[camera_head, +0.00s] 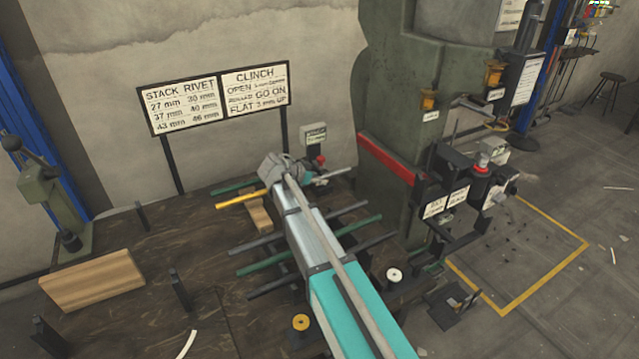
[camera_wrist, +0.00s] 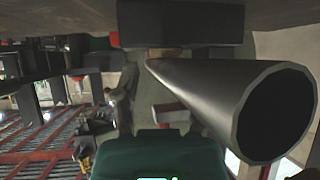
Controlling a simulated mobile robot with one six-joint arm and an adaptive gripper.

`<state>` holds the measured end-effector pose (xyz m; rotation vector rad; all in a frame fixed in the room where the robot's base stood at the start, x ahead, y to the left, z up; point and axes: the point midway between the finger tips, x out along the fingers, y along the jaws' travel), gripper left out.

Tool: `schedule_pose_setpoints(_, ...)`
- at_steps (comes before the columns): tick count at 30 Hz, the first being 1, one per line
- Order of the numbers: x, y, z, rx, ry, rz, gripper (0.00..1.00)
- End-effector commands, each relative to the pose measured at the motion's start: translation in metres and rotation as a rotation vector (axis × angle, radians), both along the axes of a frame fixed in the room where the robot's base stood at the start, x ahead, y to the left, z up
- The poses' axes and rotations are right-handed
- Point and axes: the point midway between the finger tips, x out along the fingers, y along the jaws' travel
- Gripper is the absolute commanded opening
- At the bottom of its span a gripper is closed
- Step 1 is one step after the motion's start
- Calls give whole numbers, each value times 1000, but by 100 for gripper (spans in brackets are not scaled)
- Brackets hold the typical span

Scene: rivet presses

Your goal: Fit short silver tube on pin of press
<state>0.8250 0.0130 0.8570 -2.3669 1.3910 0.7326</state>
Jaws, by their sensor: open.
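My gripper (camera_head: 280,168) is open, at the far end of my arm over the workbench, near the back of the row of tubes. A light silver-grey tube (camera_head: 334,173) pokes out just right of it; I cannot tell whether it is the short one. In the wrist view, a hollow grey tube (camera_wrist: 215,88) looms close at the right, its open end facing the camera; I cannot tell which tube it is. The green press (camera_head: 405,100) stands right of the bench, with dark tooling (camera_head: 455,180) on its front. I cannot make out its pin clearly.
Dark, green and yellow tubes (camera_head: 243,201) lie across the workbench (camera_head: 130,240) on both sides of my arm. A wooden block (camera_head: 92,281) and small dark posts stand at the left. Signs (camera_head: 215,97) rise behind. A yellow-outlined floor area (camera_head: 545,266) lies right of the press.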

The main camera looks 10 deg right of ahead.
Motion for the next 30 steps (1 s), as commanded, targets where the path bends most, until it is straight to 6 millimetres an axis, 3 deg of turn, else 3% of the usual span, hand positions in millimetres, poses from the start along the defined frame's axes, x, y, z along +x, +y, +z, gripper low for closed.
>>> schedule_pose_setpoints(21,3,-5,-5,0,0,2,55)
schedule_pose_setpoints(30,3,-5,-5,0,0,2,0)
